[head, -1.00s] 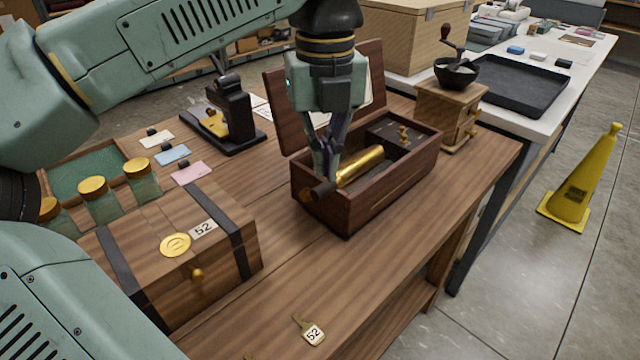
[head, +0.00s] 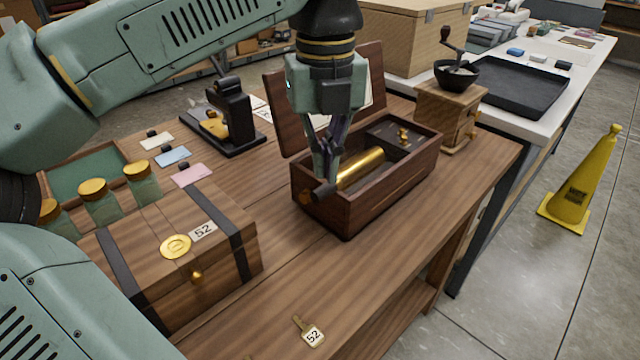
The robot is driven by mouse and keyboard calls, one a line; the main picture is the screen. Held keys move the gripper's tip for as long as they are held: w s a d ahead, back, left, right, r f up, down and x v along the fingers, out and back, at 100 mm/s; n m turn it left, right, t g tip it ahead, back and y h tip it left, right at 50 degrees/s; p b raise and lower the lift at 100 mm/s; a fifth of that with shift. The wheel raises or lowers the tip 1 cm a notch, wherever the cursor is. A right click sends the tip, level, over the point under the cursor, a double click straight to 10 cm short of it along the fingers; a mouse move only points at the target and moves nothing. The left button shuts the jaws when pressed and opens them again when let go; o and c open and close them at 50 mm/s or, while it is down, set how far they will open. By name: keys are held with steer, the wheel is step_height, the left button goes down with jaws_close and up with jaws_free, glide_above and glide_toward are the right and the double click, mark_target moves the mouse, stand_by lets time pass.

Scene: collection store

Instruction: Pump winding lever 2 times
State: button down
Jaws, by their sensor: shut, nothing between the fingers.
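An open dark wooden music box (head: 385,198) stands on the wooden table with its lid raised at the back. A brass cylinder (head: 362,168) lies inside, and small brass parts (head: 403,136) sit at its far right end. A short dark handle (head: 323,193), which looks like the winding lever, shows at the box's near left corner. My gripper (head: 328,178) points down over that end of the box, its fingers shut and empty. The fingertips are right at the handle; I cannot tell whether they touch it. They hide part of the handle and the cylinder's near end.
A wooden chest (head: 170,255) with dark straps and several gold-lidded jars (head: 100,200) stand at the left. A black stamping device (head: 232,115) stands behind, and a coffee grinder (head: 450,105) stands right of the box. A numbered key tag (head: 312,335) lies on the clear table front.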

steer(key=shift+f, duration=0.15)
steer(key=shift+f+b, duration=0.95)
steer(key=shift+f, duration=0.15)
steer(key=shift+s+d+f+b, duration=0.25)
steer(key=shift+f+b, duration=0.2)
steer(key=shift+f, duration=0.15)
steer(key=shift+s+d+f+b, duration=0.25)
steer(key=shift+f+b, duration=0.2)
steer(key=shift+f, duration=0.2)
steer(key=shift+s+d+f+b, duration=0.15)
steer(key=shift+s+f+b, duration=0.05)
steer(key=shift+f+b, duration=0.4)
steer(key=shift+s+d+f+b, duration=0.15)
steer(key=shift+f+b, duration=0.3)
steer(key=shift+f, duration=0.25)
